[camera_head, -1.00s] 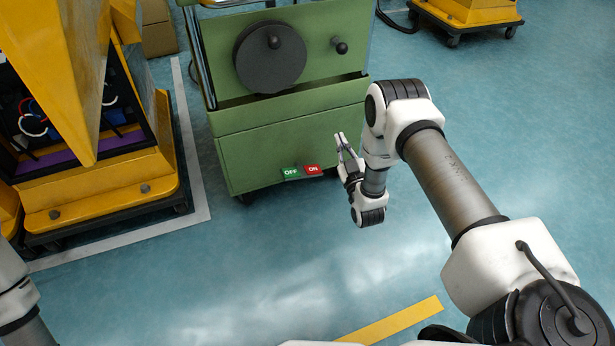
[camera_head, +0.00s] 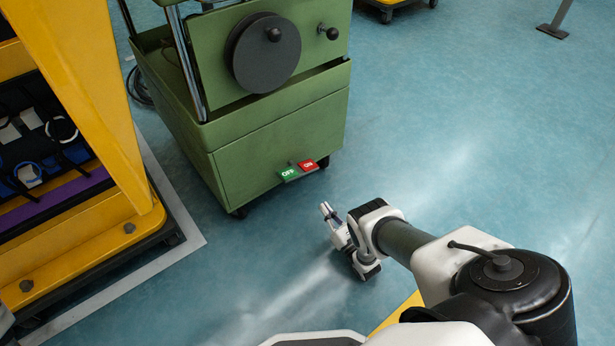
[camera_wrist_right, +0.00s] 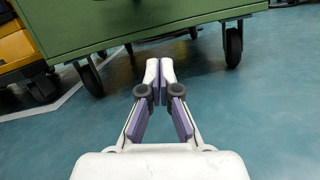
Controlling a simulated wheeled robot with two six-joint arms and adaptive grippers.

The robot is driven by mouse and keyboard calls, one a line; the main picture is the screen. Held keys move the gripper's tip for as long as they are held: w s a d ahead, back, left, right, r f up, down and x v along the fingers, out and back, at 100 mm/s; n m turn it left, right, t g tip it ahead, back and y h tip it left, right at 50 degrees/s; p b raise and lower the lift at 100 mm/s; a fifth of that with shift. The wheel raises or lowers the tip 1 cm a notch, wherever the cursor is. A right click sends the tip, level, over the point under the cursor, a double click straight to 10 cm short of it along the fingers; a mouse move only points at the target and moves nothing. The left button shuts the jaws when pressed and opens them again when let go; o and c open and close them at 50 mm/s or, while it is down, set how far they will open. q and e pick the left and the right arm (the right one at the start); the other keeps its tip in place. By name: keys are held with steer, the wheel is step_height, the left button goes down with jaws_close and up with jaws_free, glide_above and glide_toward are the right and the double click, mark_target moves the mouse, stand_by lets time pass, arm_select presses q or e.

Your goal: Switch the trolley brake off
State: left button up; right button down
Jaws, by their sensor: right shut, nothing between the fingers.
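The green trolley (camera_head: 250,135) stands at the upper middle of the head view, with a round dark wheel (camera_head: 263,52) on its face. Its brake pedal sits low on the front edge, with a green OFF side (camera_head: 289,174) and a red ON side (camera_head: 308,165). My right gripper (camera_head: 326,209) is low over the floor, below and a little right of the pedal, apart from it. In the right wrist view its fingertips (camera_wrist_right: 159,66) are together with nothing between them. My left gripper is out of view.
A yellow cabinet (camera_head: 95,120) on a dark wheeled base stands at the left, with a pale floor line beside it. The blue-green floor (camera_head: 440,130) right of the trolley is clear. A dark post foot (camera_head: 552,31) stands at the upper right.

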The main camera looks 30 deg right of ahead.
mark_target(298, 170)
steer(key=shift+w, duration=0.15)
steer(key=w+r+b, duration=0.4)
steer(key=w+r, duration=0.2)
steer(key=w, duration=0.3)
steer(key=shift+w+d+r, duration=0.25)
steer(key=shift+w+d, duration=0.05)
